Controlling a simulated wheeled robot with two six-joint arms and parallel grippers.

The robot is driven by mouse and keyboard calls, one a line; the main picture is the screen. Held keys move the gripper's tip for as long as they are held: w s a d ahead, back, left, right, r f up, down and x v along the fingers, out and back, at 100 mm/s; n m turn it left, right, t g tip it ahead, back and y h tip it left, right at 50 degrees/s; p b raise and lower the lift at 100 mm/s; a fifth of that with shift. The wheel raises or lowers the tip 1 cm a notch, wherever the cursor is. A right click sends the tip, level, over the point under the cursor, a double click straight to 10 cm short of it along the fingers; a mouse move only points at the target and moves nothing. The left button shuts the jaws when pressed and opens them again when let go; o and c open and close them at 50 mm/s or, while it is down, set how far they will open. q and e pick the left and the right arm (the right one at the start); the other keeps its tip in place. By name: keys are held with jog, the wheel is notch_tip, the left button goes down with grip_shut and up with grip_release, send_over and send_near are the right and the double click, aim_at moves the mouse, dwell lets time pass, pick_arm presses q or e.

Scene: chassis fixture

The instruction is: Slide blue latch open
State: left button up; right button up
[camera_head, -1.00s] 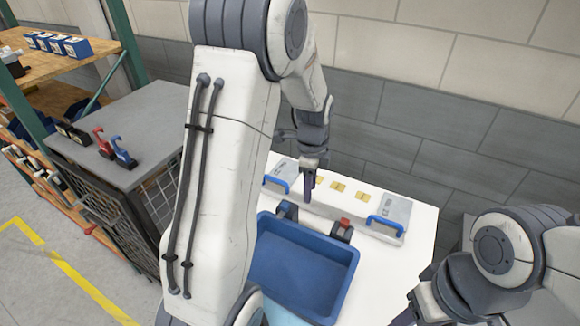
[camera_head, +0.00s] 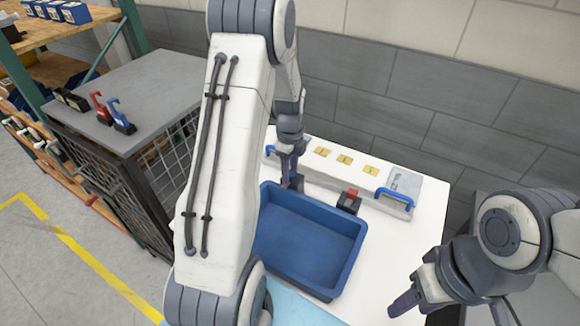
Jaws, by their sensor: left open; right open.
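My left gripper (camera_head: 291,170) points down at the tray's back edge, in front of the fixture's left part. It covers the spot where a small blue-topped block stood, so the contact there is hidden. A matching dark block with a red top (camera_head: 349,201) stands to its right, behind the tray. The long white fixture (camera_head: 335,184) has a blue handle at its right end (camera_head: 393,194) and another at its left end (camera_head: 270,150), partly covered by my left arm. My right gripper (camera_head: 405,302) hangs at the table's right front, clear of the fixture.
A blue tray (camera_head: 352,262) lies on the white table (camera_head: 395,250) in front of the fixture. A grey cabinet (camera_head: 150,95) at left carries a red clamp (camera_head: 101,108) and a blue clamp (camera_head: 121,117). A wall stands behind.

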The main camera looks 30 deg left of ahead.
pick_arm(q)
grip_shut()
jog(key=shift+w+r+p, duration=0.1)
jog(key=shift+w+p, duration=0.3)
jog(key=shift+w, duration=0.85)
jog(key=shift+o, duration=1.2)
grip_release()
notch_tip(320, 180, up, 6)
jog(key=p, duration=0.5)
